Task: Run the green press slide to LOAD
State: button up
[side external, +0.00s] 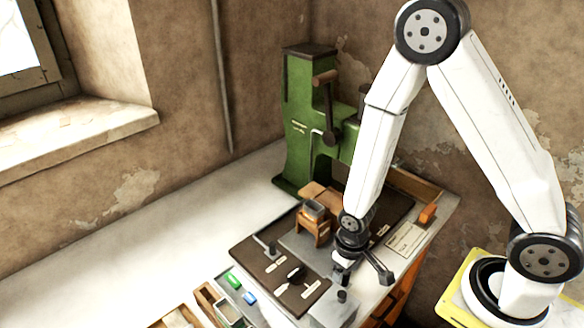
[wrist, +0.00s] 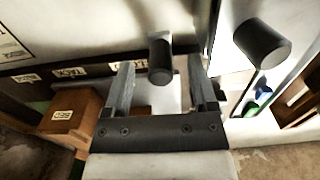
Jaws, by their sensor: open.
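The green press (side external: 305,125) stands at the back of the bench, with its brown-gripped handles on its right side. In front of it a dark board with small labels holds a grey metal plate (side external: 297,243), which may be its slide. My gripper (side external: 362,270) hangs low over the right part of this board, fingers open. In the wrist view a dark round knob (wrist: 160,62) shows in the gap between the fingertips; whether they touch it I cannot tell.
A wooden stand with a grey cup (side external: 314,210) is on the plate, left of my gripper. A second dark knob (wrist: 262,42) stands to the right in the wrist view. Wooden trays and green and blue pieces (side external: 234,281) lie near the front edge. The bench at left is clear.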

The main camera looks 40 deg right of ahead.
jog(key=shift+r, duration=3.3)
jog(key=w+d+r+t, duration=0.1)
jog(key=d+r, duration=0.3)
jog(key=r, duration=0.5)
jog(key=shift+d+t, duration=0.2)
jog(key=shift+t, duration=0.6)
jog(key=shift+r, duration=0.1)
